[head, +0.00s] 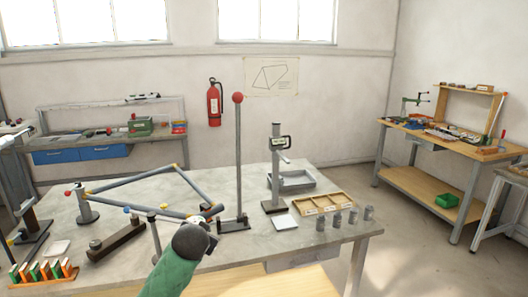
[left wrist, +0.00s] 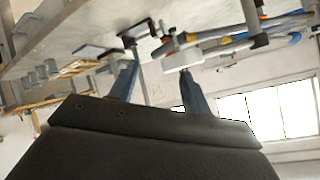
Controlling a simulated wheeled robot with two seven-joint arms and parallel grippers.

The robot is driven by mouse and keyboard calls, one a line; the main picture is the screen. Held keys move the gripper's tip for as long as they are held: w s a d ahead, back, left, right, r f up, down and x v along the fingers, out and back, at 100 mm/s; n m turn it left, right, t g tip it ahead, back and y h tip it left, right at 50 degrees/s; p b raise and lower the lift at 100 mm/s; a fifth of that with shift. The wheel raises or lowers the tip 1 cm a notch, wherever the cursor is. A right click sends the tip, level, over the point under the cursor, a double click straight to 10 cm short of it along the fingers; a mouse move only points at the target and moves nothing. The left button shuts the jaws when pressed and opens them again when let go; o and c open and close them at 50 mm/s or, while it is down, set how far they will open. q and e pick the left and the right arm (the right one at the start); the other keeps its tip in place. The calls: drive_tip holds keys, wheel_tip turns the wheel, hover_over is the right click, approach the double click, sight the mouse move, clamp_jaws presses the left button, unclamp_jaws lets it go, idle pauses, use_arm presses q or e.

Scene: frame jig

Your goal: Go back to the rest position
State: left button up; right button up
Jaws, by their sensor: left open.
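My left gripper (head: 207,216) is near the front right corner of the grey tube frame (head: 135,181), partly hidden behind my own dark wrist and green forearm. In the left wrist view its two blue-grey fingers (left wrist: 150,68) stand apart. I see nothing clearly held between them. Blue and grey tubes (left wrist: 225,38) show beyond the right finger. The frame rests on posts on the grey table (head: 255,250), its corners marked in yellow. I cannot tell whether a finger touches it. My right gripper is in neither view.
A tall rod with a red ball (head: 238,150) stands just right of my left gripper. A gauge stand (head: 275,170), a grey tray (head: 291,181), a wooden divided box (head: 325,203) and several grey cylinders (head: 337,219) stand further right. Coloured blocks in a rack (head: 42,271) sit front left.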

use_arm(q)
drive_tip(key=s+d+f+n+g+h+b, duration=0.1)
drive_tip(key=s+f+g, duration=0.1)
drive_tip(key=s+f, duration=0.95)
drive_tip(key=s+d+f+n+g+h+b, duration=0.1)
drive_tip(key=s+f+g+b, duration=0.15)
drive_tip(key=s+f, duration=0.95)
drive_tip(key=s+d+f+n+g+b, duration=0.1)
drive_tip(key=s+f+g, duration=0.4)
drive_tip(key=s+f, duration=1.7)
drive_tip(key=shift+s+d+f+b, duration=0.2)
drive_tip(key=shift+s+f+b, duration=0.05)
drive_tip(key=shift+s+b, duration=0.1)
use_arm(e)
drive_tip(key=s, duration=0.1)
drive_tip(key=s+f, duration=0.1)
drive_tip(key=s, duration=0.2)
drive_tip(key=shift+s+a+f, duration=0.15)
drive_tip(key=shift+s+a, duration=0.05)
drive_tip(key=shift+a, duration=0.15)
use_arm(q)
drive_tip(key=shift+g, duration=0.25)
